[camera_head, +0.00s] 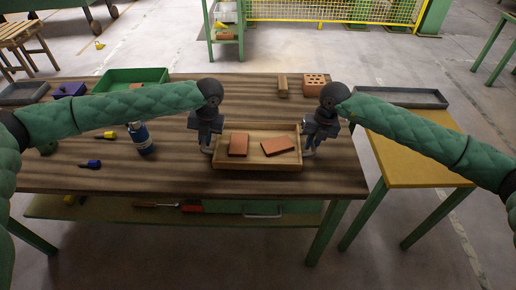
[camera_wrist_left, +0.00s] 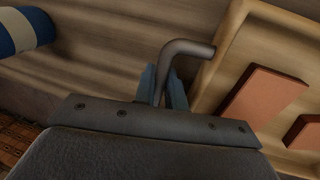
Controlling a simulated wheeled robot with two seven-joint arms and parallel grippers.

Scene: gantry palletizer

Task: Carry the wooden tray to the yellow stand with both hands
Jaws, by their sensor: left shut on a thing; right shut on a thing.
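The wooden tray (camera_head: 257,161) is at the front right of the striped wooden table, with two reddish bricks (camera_head: 238,145) in it. It also shows in the left wrist view (camera_wrist_left: 213,85). My left gripper (camera_head: 208,147) is at the tray's left end, shut on its bent grey handle (camera_wrist_left: 187,48). My right gripper (camera_head: 309,149) is at the tray's right end; its fingers look shut at that side's handle, which is mostly hidden. I cannot tell whether the tray touches the table. The yellow stand (camera_head: 395,158) is to the right, beside the table.

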